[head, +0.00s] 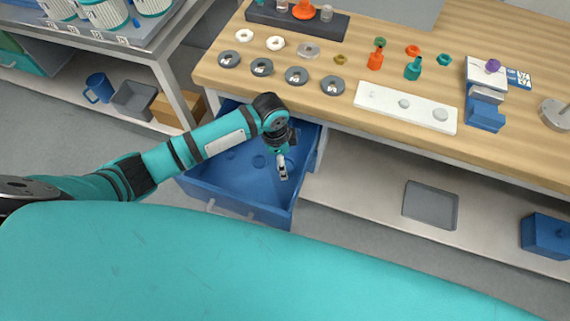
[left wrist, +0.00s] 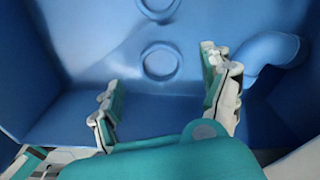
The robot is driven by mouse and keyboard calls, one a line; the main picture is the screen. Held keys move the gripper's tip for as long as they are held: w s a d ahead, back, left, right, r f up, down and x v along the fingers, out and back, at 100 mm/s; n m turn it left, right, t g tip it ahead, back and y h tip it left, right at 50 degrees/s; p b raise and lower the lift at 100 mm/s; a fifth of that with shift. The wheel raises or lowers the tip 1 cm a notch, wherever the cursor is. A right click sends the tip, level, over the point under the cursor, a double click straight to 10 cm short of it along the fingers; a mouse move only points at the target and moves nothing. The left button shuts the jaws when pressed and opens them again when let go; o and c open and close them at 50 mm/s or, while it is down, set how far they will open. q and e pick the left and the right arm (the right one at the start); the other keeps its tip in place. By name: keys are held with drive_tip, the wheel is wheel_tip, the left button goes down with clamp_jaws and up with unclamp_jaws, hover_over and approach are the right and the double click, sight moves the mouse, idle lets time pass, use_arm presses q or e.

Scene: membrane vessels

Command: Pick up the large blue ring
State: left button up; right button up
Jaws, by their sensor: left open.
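The open blue drawer (head: 225,181) has blue rings lying on its floor. Two show in the head view, a nearer ring (head: 258,161) and a farther ring (head: 231,155). In the left wrist view, one ring (left wrist: 161,61) lies flat ahead of the fingers, and another (left wrist: 158,6) is cut off at the top edge. A thicker curved blue piece (left wrist: 272,48) is beside the right finger; I cannot tell whether it is the large ring. My left gripper (head: 283,175) points down into the drawer, open and empty; its spread fingers also show in the left wrist view (left wrist: 163,100).
The wooden table (head: 300,115) stands behind the drawer, holding grey discs (head: 297,76), a white board (head: 405,106) and small bottles. The drawer's walls surround my left gripper. A grey tray (head: 430,205) and a blue box (head: 546,235) are on the shelf at right.

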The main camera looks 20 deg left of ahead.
use_arm(q)
wheel_tip(320, 180, down, 2)
drive_tip(key=shift+w+d+f, duration=0.1)
drive_tip(key=shift+f, duration=0.3)
use_arm(e)
drive_tip(key=shift+s+f, duration=0.1)
drive_tip(key=shift+s, duration=0.55)
use_arm(q)
drive_tip(key=c, duration=0.8)
drive_tip(key=shift+c, duration=0.3)
use_arm(e)
drive_tip(key=shift+a, duration=0.1)
use_arm(q)
wheel_tip(320, 180, up, 14)
drive_tip(key=p, duration=0.5)
drive_tip(key=shift+p, duration=0.4)
use_arm(e)
wheel_tip(320, 180, up, 6)
drive_tip(key=shift+w, duration=0.15)
